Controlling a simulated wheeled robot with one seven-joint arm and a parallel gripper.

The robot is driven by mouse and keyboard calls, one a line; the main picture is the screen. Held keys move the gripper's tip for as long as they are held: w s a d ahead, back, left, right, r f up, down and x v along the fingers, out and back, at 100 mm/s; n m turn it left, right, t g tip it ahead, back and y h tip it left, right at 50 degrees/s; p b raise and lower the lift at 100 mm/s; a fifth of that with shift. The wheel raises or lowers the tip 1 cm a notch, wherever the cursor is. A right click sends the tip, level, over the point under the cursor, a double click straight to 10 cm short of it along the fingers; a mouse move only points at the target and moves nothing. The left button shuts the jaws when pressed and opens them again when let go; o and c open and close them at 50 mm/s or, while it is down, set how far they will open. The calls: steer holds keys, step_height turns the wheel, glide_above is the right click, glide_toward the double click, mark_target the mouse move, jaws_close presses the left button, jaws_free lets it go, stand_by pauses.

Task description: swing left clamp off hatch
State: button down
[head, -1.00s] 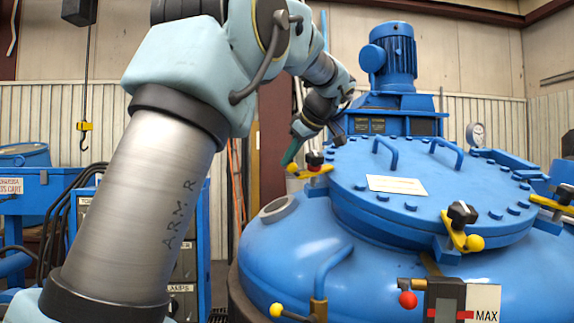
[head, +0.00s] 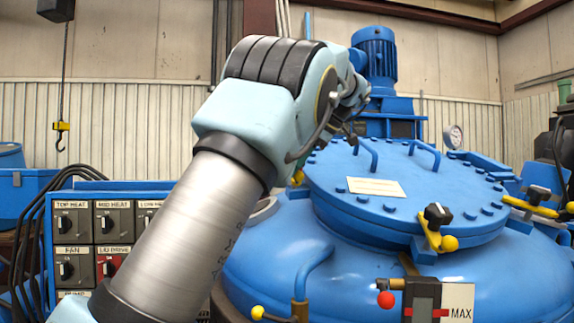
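The round blue hatch (head: 410,190) lies shut on top of the blue furnace vessel, with bolts around its rim and two handles. The left clamp (head: 298,178) is at the hatch's left edge; only a bit of its yellow shows beside my arm, and its knob and bar are hidden. Whether it still lies over the hatch rim cannot be seen. My arm reaches across to the hatch's left side. My gripper is mostly hidden behind my arm links; a small dark part shows near the hatch's far left edge. I cannot tell its fingers' state or whether it touches the clamp.
A front clamp (head: 437,230) and a right clamp (head: 530,207) have yellow bars on the hatch rim. A motor (head: 374,60) stands behind the hatch. A blue pipe handle (head: 313,270) and a red-ball lever (head: 386,299) are in front. A control panel (head: 85,240) stands left.

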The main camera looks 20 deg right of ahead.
steer(key=shift+s+d, duration=0.2)
steer(key=shift+d, duration=0.7)
steer(key=shift+d+p, duration=0.15)
steer(key=shift+p, duration=0.15)
